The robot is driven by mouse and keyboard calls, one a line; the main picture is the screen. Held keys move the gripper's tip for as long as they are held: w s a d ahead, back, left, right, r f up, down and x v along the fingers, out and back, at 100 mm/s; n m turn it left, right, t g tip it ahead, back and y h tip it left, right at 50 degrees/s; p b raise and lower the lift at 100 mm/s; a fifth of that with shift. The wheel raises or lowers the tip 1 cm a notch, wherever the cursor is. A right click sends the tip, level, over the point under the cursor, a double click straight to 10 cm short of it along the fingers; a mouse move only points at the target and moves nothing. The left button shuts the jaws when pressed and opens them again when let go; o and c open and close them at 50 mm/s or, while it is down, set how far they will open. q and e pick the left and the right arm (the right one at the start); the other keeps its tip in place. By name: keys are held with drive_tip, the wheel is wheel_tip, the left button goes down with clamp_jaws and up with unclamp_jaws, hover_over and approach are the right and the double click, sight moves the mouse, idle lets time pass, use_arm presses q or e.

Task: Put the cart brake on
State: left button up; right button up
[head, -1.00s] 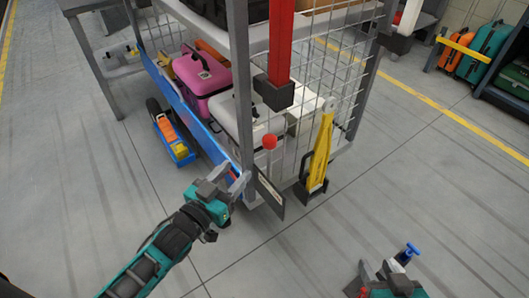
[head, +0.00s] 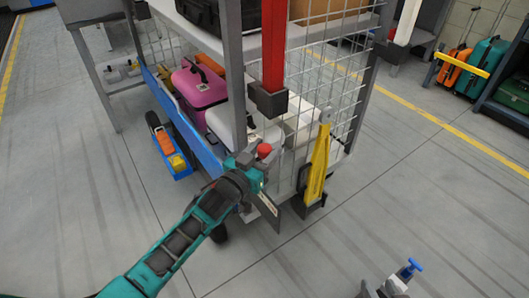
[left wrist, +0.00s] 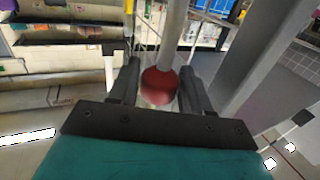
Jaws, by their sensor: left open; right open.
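The cart (head: 228,60) stands in front of me with a grey frame and mesh sides. A red ball knob (head: 264,150) is at its near corner, and I take it for the brake lever's end. In the left wrist view the red knob (left wrist: 160,88) sits between the two open fingers on a pale rod (left wrist: 175,35). My left gripper (head: 259,157) is around the knob, open; I cannot tell whether a finger touches it.
A yellow bar (head: 318,165) stands upright at the cart's near end. A red post (head: 274,45) hangs above the knob. A pink case (head: 200,85) lies on the cart. Orange and teal cases (head: 487,65) stand at the back right.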

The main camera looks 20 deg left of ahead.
use_arm(q)
drive_tip(key=shift+c, duration=0.2)
clamp_jaws()
use_arm(e)
drive_tip(key=shift+d, duration=0.15)
idle(0.3)
